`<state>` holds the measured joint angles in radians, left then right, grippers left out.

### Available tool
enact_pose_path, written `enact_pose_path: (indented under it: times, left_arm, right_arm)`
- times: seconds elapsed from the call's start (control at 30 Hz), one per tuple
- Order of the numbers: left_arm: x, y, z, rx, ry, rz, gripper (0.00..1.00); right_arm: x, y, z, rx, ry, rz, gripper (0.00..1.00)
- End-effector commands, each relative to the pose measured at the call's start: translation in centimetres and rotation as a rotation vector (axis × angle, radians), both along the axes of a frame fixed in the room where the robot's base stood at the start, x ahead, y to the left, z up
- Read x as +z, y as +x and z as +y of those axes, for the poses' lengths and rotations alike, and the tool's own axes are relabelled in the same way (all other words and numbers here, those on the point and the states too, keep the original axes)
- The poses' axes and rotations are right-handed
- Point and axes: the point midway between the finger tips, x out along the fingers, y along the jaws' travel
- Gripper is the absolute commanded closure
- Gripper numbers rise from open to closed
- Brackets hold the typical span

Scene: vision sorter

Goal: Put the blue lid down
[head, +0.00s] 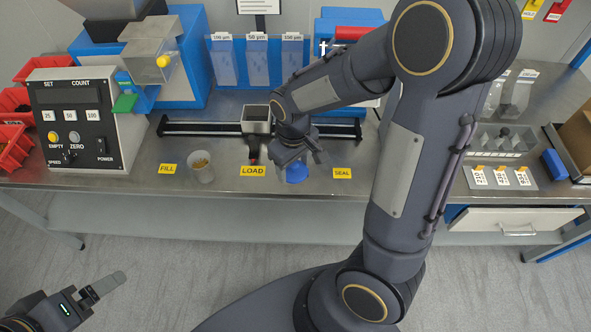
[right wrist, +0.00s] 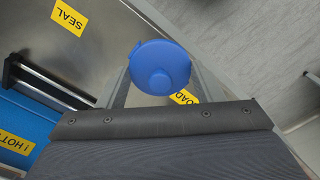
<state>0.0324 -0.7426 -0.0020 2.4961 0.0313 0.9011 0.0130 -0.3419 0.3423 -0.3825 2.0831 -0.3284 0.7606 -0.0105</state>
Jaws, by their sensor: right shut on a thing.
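The blue lid (head: 297,172) is round with a raised knob. My right gripper (head: 296,161) is shut on it, over the bench between the LOAD label (head: 253,171) and the SEAL label (head: 342,173). In the right wrist view the lid (right wrist: 160,67) sits between the fingers and covers part of the LOAD label. I cannot tell whether the lid touches the bench. My left gripper (head: 104,286) is at the bottom left, away from the bench; its opening is unclear.
A cup with yellowish contents (head: 201,168) stands near the FILL label (head: 168,169). A dark rail (head: 205,129) with a carriage (head: 256,120) runs behind the labels. A counter box (head: 85,122) stands left. A tray with tagged slots (head: 500,157) lies right.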

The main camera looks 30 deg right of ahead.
Motion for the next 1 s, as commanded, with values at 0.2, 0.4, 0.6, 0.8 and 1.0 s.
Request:
enact_pose_path:
  times: [0.2, 0.4, 0.6, 0.8, 1.0]
  left_arm:
    - [-0.3, 0.0, 0.0, 0.000, 0.000, 0.000, 0.12]
    - [-0.4, 0.0, 0.0, 0.000, 0.000, 0.000, 0.12]
    - [-0.7, 0.0, 0.0, 0.000, 0.000, 0.000, 0.12]
    - [-0.7, 0.0, 0.0, 0.000, 0.000, 0.000, 0.12]
    - [-1.1, 0.0, 0.0, 0.000, 0.000, 0.000, 0.12]
  right_arm:
    - [-2.8, 1.8, -1.4, -0.002, 0.000, 0.001, 0.64]
    - [-4.4, 2.8, -2.2, -0.002, -0.001, 0.002, 0.64]
    - [-7.0, 2.7, -2.0, 0.000, 0.000, 0.000, 0.64]
    - [-7.1, 2.8, -2.0, 0.000, 0.000, -0.002, 0.64]
    - [-7.5, 2.7, -2.0, 0.000, 0.000, -0.001, 0.64]
